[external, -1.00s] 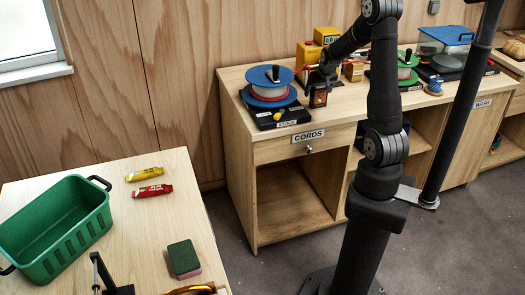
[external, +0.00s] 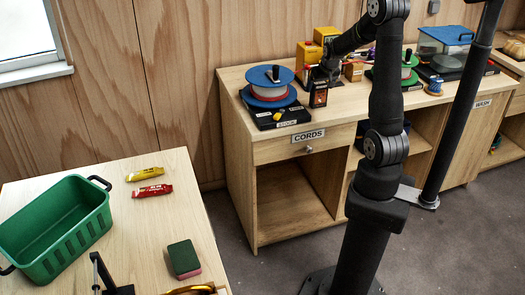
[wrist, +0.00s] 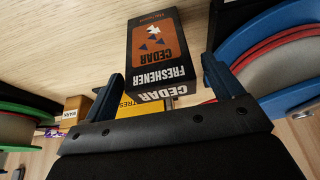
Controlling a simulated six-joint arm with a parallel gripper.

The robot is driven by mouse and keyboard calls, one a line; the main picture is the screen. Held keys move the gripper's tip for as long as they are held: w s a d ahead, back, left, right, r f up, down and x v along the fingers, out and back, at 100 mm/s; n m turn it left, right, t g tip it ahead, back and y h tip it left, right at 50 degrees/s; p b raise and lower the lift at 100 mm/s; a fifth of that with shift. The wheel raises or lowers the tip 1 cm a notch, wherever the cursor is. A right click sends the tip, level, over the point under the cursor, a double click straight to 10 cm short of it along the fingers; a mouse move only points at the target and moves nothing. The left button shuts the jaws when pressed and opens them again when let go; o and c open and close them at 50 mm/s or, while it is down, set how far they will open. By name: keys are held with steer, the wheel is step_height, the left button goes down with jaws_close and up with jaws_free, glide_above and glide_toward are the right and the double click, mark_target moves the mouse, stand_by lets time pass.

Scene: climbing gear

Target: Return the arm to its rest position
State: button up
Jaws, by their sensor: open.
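My gripper (wrist: 162,92) is open, with its two fingers apart in the wrist view. A dark box with an orange panel, the cedar freshener (wrist: 158,50), stands just beyond the fingertips, partly between them in the picture; I cannot tell whether they touch it. In the external view the freshener box (external: 318,95) stands on the wooden counter, and my arm reaches over the counter to it. My gripper (external: 318,80) is small and dark there, close to the top of the box.
A blue-rimmed spool (external: 268,92) stands left of my gripper and a green-rimmed spool (external: 407,72) right of it. Yellow boxes (external: 308,58) stand behind. A clear bin with a blue lid (external: 446,42) is further right.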

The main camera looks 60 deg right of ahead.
steer(key=v, duration=0.8)
steer(key=x, duration=1.2)
steer(key=shift+f, duration=0.2)
steer(key=r, duration=0.2)
steer(key=s+r, duration=0.1)
steer(key=r, duration=0.2)
steer(key=shift+d+r, duration=0.1)
steer(key=shift+s+r, duration=0.1)
steer(key=shift+s, duration=0.2)
